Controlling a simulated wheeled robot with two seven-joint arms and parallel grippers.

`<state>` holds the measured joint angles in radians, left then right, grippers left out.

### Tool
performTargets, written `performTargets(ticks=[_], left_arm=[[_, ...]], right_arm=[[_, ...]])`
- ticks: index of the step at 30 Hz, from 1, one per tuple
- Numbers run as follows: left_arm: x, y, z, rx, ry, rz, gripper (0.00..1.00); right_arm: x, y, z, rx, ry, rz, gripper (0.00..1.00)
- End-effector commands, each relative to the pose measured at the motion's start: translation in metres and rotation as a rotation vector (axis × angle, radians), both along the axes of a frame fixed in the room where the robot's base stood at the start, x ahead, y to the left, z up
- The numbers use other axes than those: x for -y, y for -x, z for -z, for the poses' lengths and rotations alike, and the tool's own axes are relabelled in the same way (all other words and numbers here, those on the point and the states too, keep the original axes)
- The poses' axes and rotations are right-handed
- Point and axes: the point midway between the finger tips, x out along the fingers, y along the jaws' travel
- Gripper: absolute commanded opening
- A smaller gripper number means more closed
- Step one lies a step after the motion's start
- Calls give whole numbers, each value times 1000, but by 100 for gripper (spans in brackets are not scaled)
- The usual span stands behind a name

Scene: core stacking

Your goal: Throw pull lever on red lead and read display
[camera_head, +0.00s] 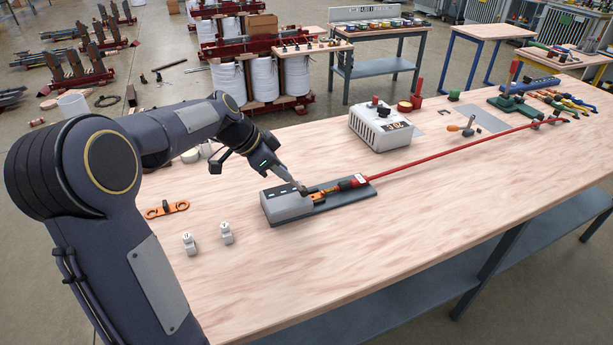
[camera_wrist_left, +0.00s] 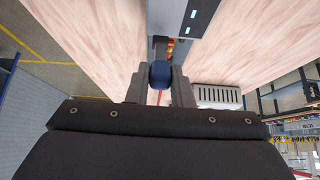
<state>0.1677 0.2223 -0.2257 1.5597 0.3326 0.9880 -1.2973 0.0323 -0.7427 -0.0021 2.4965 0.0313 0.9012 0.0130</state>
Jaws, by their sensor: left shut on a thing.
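The red lead (camera_head: 455,146) runs across the table to a grey fixture block (camera_head: 288,204) on a dark base plate (camera_head: 335,203). The fixture has an orange part (camera_head: 318,197) at the lead's end. My left gripper (camera_head: 302,190) is at this end of the fixture. In the left wrist view its fingers (camera_wrist_left: 159,90) are closed around a dark blue knob (camera_wrist_left: 159,72), seemingly the pull lever's; the lever's shaft is mostly hidden. My right gripper is out of view.
An orange two-holed piece (camera_head: 166,209) and two small white blocks (camera_head: 189,243) (camera_head: 226,233) lie left of the fixture. A green-based stand (camera_head: 511,104) and several tools (camera_head: 570,103) are at the far right. The table's front middle is clear.

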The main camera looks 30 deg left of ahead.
Motion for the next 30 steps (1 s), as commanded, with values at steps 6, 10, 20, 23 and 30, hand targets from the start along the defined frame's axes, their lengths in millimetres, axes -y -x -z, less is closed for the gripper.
performTargets(ticks=[6,10,20,23,30], left_arm=[[-1,1,1,-5,-2,0,0],[-2,2,4,-4,-2,-2,0],[-14,15,20,-6,-3,-2,0],[-16,18,21,-5,-2,-2,0],[-16,19,20,-5,-2,-1,0]], right_arm=[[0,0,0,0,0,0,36],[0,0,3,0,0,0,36],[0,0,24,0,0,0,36],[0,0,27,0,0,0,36],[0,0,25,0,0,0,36]])
